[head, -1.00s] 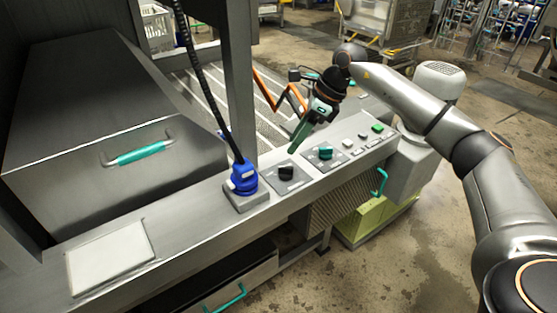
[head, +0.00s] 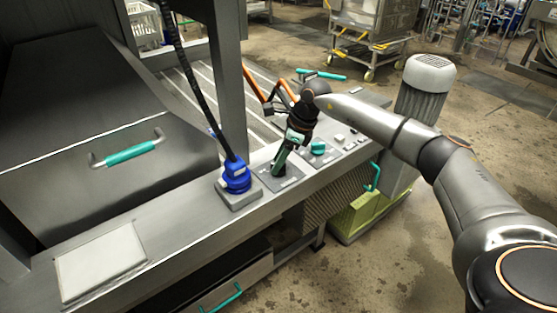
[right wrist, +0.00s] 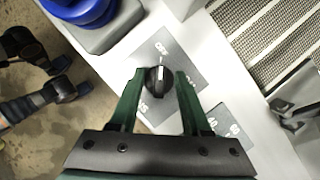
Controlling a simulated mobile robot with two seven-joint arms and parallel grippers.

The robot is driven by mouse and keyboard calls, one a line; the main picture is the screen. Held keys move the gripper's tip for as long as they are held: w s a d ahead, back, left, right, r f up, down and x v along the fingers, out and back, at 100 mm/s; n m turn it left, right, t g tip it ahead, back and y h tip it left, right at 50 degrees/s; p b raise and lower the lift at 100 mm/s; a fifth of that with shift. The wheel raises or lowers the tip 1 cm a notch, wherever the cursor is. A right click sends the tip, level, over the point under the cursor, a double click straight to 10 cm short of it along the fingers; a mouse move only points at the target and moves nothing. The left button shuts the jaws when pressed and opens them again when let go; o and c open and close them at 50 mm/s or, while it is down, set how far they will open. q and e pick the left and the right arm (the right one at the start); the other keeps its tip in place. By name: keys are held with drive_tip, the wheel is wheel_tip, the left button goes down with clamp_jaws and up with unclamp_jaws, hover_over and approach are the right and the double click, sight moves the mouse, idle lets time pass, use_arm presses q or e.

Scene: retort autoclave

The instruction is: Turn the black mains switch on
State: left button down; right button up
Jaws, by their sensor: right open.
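The black mains switch (right wrist: 157,82) is a round knob on a grey label plate (right wrist: 176,58), seen in the right wrist view. Its white mark points to the top of that picture, towards small lettering that looks like OFF. My right gripper (right wrist: 159,74) is open, with one green finger on each side of the knob; I cannot tell whether they touch it. In the head view my right gripper (head: 278,171) reaches down onto the plate and hides the knob.
A blue plug (head: 236,177) with a black cable stands left of the switch. A teal knob (head: 318,147) sits close on the right, with small buttons (head: 340,138) beyond it. A grey post (head: 229,80) rises behind. The panel front towards the left is mostly clear.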

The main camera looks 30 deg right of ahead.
drive_tip(key=shift+f, duration=0.1)
clamp_jaws()
idle(0.3)
